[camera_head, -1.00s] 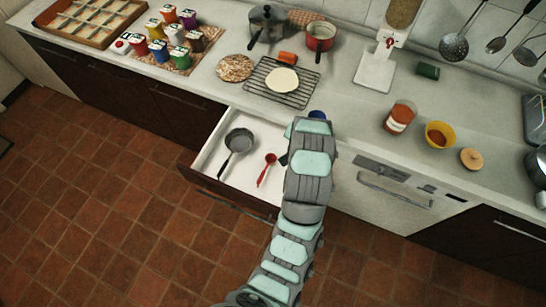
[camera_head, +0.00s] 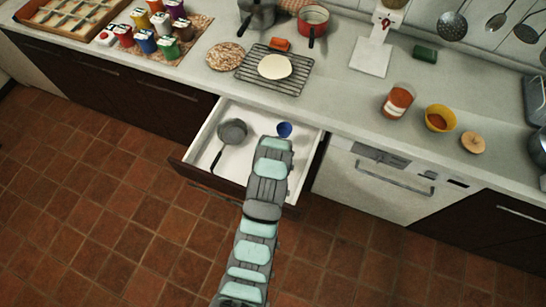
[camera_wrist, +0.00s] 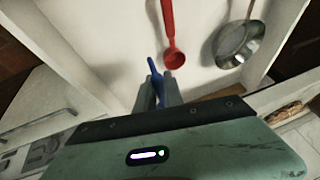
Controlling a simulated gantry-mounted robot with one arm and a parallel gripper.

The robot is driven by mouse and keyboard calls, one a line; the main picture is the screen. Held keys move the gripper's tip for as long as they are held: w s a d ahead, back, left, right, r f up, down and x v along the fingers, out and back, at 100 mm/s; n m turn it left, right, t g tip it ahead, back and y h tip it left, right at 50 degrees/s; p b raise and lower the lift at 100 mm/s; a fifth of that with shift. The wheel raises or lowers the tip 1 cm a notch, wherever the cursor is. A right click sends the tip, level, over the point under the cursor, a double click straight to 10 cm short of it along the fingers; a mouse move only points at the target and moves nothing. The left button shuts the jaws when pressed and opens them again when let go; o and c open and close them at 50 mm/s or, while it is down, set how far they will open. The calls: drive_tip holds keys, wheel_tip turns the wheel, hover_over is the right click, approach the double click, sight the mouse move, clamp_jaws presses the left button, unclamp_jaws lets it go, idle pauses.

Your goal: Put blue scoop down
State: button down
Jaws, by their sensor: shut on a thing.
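The blue scoop's bowl (camera_head: 284,129) shows in the head view over the inside of the open drawer (camera_head: 225,117), just beyond the end of my arm. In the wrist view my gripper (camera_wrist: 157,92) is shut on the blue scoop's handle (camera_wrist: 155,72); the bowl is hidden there. I cannot tell whether the scoop touches the drawer floor. The red scoop (camera_wrist: 172,50) lies on the drawer floor close by in the wrist view; my arm hides it in the head view. In the head view my arm also covers my fingertips.
A grey pan (camera_head: 232,131) lies in the drawer's left part and also shows in the wrist view (camera_wrist: 240,42). The drawer walls are close around my gripper. On the counter above stand a wire rack (camera_head: 272,82), a jar (camera_head: 398,101) and a yellow bowl (camera_head: 439,118).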

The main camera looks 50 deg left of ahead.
drive_tip(key=shift+f, duration=3.95)
drive_tip(key=c, duration=1.5)
unclamp_jaws()
drive_tip(key=shift+f, duration=0.15)
drive_tip(key=shift+o, duration=0.2)
drive_tip(key=shift+d+r, duration=0.15)
drive_tip(key=shift+r, duration=0.15)
drive_tip(key=v, duration=1.1)
drive_tip(key=shift+s+r, duration=0.15)
drive_tip(key=shift+r, duration=0.15)
